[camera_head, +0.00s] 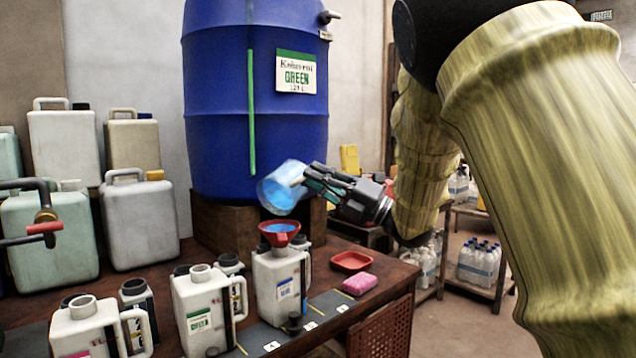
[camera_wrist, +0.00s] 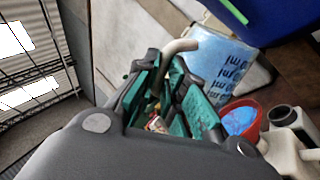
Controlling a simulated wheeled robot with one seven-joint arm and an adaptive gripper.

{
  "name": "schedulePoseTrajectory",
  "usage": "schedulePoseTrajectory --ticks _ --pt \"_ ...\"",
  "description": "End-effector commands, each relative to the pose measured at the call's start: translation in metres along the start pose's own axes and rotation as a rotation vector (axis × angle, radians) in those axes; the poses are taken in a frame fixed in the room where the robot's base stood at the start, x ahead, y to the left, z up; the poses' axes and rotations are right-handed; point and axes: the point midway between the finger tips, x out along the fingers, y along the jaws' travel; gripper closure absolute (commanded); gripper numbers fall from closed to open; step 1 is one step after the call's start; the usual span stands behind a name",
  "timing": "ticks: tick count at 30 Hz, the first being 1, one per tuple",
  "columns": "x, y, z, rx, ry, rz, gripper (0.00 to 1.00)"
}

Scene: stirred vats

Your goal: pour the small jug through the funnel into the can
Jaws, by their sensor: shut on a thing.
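My gripper (camera_head: 318,181) is shut on the handle of a small clear jug (camera_head: 279,190) holding blue liquid. The jug is tilted, its mouth toward the lower left, above a red funnel (camera_head: 279,228). The funnel sits in the neck of a white can (camera_head: 281,284) with a blue label, and blue liquid shows inside the funnel. I cannot make out a falling stream. The level inside the can is hidden.
Other white cans (camera_head: 205,312) stand left on the bench, with another can (camera_head: 95,330) at the front. A red dish (camera_head: 351,261) and a pink sponge (camera_head: 359,284) lie to the right. A blue drum (camera_head: 256,130) stands close behind the jug.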

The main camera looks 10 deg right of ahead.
Motion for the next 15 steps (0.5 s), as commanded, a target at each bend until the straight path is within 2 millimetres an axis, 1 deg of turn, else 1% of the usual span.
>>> schedulePoseTrajectory --ticks 15 --pt "0.0008 0.0023 -0.0043 -0.048 0.023 0.0 1.0"
